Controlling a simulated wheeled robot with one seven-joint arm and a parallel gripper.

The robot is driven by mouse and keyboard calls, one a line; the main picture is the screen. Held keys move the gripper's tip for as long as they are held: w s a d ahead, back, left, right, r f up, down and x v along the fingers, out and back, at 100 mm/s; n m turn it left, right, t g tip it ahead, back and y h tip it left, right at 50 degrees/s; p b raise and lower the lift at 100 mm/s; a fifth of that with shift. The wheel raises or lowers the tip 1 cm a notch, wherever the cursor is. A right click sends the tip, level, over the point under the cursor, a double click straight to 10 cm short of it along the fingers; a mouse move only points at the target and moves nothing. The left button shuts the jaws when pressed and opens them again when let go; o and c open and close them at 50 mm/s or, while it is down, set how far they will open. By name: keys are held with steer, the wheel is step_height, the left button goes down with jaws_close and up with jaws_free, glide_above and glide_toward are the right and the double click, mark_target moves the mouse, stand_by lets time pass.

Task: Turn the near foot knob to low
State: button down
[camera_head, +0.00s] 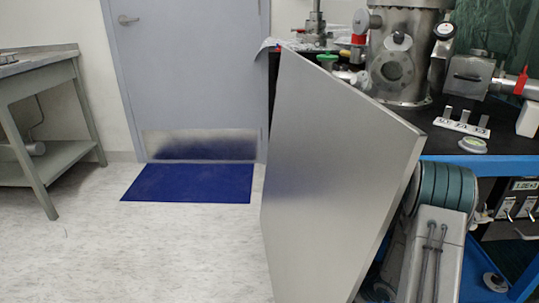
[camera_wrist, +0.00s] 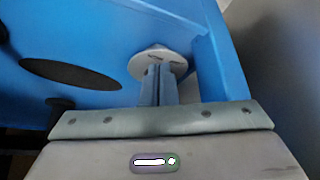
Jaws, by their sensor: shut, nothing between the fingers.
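In the wrist view, a pale round knob (camera_wrist: 158,60) with small dark marks on its face sits against a blue surface (camera_wrist: 110,35). My gripper (camera_wrist: 157,78) is shut with its two fingers together and nothing between them. The fingertips overlap the lower part of the knob in the picture; I cannot tell whether they touch it. The knob's setting is too small to read. In the head view, my arm reaches down at the lower right and my fingers are hidden. A small round grey part (camera_head: 495,283) lies on the blue lower frame there; I cannot tell whether it is the same knob.
A large metal panel (camera_head: 335,170) stands tilted just left of my arm. The black bench top (camera_head: 450,140) carries a steel vacuum chamber (camera_head: 408,60). In the wrist view, a dark oval (camera_wrist: 70,73) lies left of the knob. The floor (camera_head: 150,250) at left is clear.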

steer(key=shift+f, duration=0.3)
steer(key=shift+w+a, duration=0.1)
steer(key=shift+w, duration=0.25)
stand_by(0.5)
steer(key=shift+w+r+p, duration=0.1)
steer(key=shift+w+p, duration=0.1)
steer(key=shift+p, duration=1.15)
steer(key=shift+s+d, duration=0.35)
step_height(320, 180, up, 6)
steer(key=p, duration=0.6)
steer(key=shift+s, duration=0.1)
